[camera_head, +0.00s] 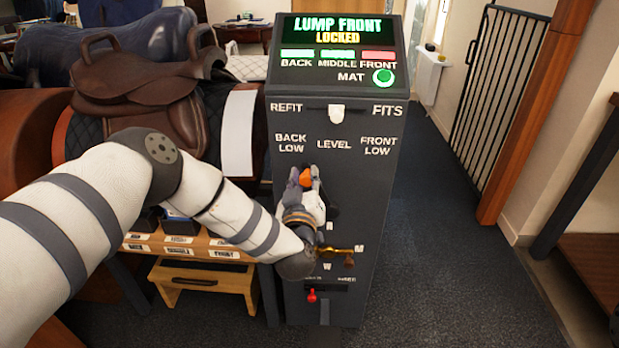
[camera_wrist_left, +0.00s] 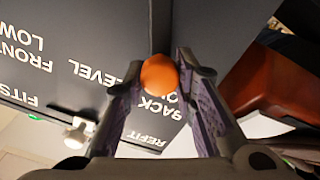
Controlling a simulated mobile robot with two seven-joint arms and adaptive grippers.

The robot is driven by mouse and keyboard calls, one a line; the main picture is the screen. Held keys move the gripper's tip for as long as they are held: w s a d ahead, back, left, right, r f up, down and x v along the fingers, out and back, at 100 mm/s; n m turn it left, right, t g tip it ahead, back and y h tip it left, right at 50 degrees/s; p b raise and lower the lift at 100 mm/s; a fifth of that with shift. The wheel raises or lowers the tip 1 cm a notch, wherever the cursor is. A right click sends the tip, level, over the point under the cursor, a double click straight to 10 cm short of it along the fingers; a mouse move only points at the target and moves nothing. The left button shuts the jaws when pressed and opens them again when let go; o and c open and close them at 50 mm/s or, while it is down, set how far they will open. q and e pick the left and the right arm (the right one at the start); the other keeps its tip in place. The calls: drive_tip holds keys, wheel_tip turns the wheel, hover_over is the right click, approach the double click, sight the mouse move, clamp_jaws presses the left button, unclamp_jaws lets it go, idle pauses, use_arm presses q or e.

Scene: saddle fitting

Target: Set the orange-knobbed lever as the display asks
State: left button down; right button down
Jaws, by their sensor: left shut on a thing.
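The dark control cabinet (camera_head: 340,230) stands in the middle of the head view. Its display (camera_head: 336,35) reads "LUMP FRONT LOCKED". The orange knob (camera_head: 306,177) of the lever sits below the labels BACK LOW, LEVEL and FRONT LOW, under the left part of that row. My left gripper (camera_head: 305,184) is shut on the orange knob; in the left wrist view the knob (camera_wrist_left: 159,75) sits between the two fingertips. The lever's shaft is hidden by the gripper. My right gripper is not in view.
A white knob (camera_head: 336,113) sits between REFIT and FITS. A brass handle (camera_head: 340,250) and a red-knobbed lever (camera_head: 311,295) are lower on the cabinet. A brown saddle (camera_head: 150,95) rests at the left. A wooden step stool (camera_head: 203,280) stands below. The floor at the right is clear.

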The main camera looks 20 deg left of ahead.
use_arm(q)
drive_tip(key=shift+a, duration=0.1)
drive_tip(key=c, duration=1.5)
unclamp_jaws()
drive_tip(key=shift+w, duration=0.1)
drive_tip(key=shift+c, duration=0.2)
drive_tip(key=shift+o, duration=1.1)
drive_tip(key=shift+w, duration=0.1)
drive_tip(key=v, duration=1.2)
